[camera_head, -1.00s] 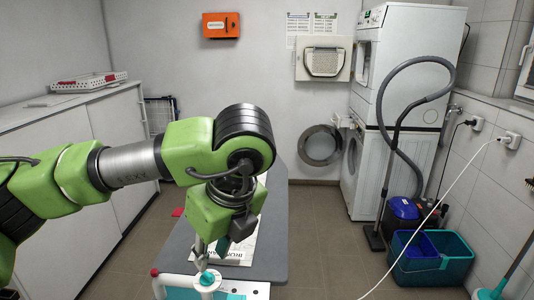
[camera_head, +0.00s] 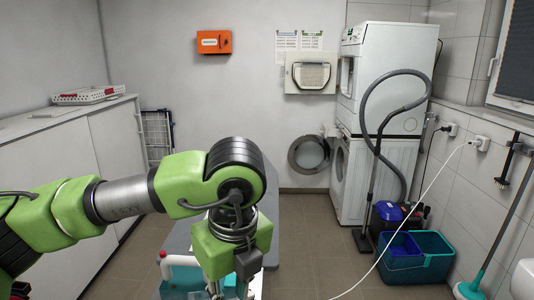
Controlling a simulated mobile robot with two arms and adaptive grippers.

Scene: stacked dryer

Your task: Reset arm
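My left arm reaches in from the left, bent at a green and black elbow joint. My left gripper (camera_head: 230,287) hangs from it at the bottom middle, pointing down over a grey table (camera_head: 267,235). Its fingertips are at or past the bottom edge of the picture, so I cannot tell whether it is open or shut. My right gripper is not in view.
A dryer (camera_head: 395,62) stands on a washing machine (camera_head: 384,180) whose round door (camera_head: 309,154) is open. A vacuum cleaner (camera_head: 390,212) and a teal bucket (camera_head: 432,262) stand at right. White cabinets (camera_head: 75,150) line the left.

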